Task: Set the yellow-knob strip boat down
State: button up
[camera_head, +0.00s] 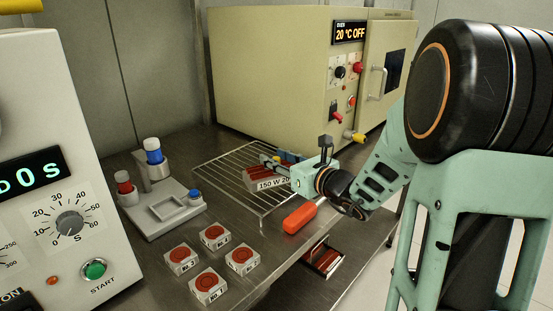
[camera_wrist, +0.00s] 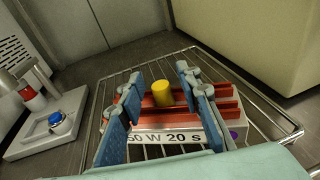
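The yellow-knob strip boat (camera_wrist: 222,108) has red rails, a white label partly reading "W 20 s" and a yellow knob (camera_wrist: 162,93). It appears to rest on the wire rack (camera_wrist: 270,112). In the head view the boat (camera_head: 266,181) is at the rack's (camera_head: 235,152) right side, partly hidden by my gripper (camera_head: 279,164). In the wrist view my gripper (camera_wrist: 158,74) is open, its blue-padded fingers spread on either side of the knob with gaps visible. Contact under the boat cannot be made out.
A cream oven (camera_head: 265,75) reading "20 °C OFF" stands behind the rack. Several red-topped blocks (camera_head: 208,285), a grey fixture (camera_head: 165,208), and a timer unit (camera_head: 60,170) lie left. An orange handle (camera_head: 299,217) and another boat with red strips (camera_head: 325,260) are near the front edge.

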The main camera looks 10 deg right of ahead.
jog(key=shift+r, duration=0.25)
jog(key=p+v, duration=0.2)
jog(key=v, duration=1)
jog(key=shift+f+p, duration=0.2)
jog(key=shift+p, duration=0.2)
